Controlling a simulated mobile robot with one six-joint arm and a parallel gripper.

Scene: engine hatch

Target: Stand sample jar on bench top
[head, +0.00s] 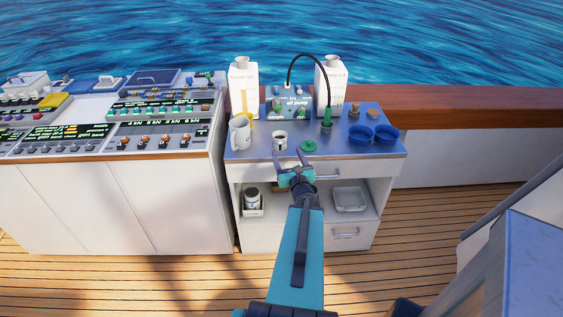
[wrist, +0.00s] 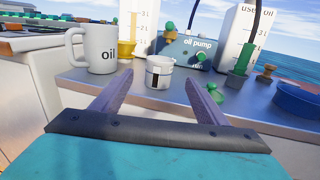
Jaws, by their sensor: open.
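A small white jar (head: 280,140) with a dark label stands upright on the blue-grey bench top (head: 260,152), near its front edge. In the wrist view the same jar (wrist: 160,72) shows just beyond my fingertips, between them and apart from them. It looks like the sample jar, but I cannot read a name on it. A similar jar with a dark label (head: 253,198) stands in a white holder on the shelf below, at left. My gripper (head: 296,172) is open and empty at the bench's front edge; it also shows in the wrist view (wrist: 158,92).
A white oil mug (head: 241,133) stands left of the jar, and a green cap (head: 308,146) lies right of it. Behind are the oil pump (head: 288,103) with its black hose and two white containers. Blue dishes (head: 385,133) sit at right. A clear tray (head: 350,199) is on the shelf.

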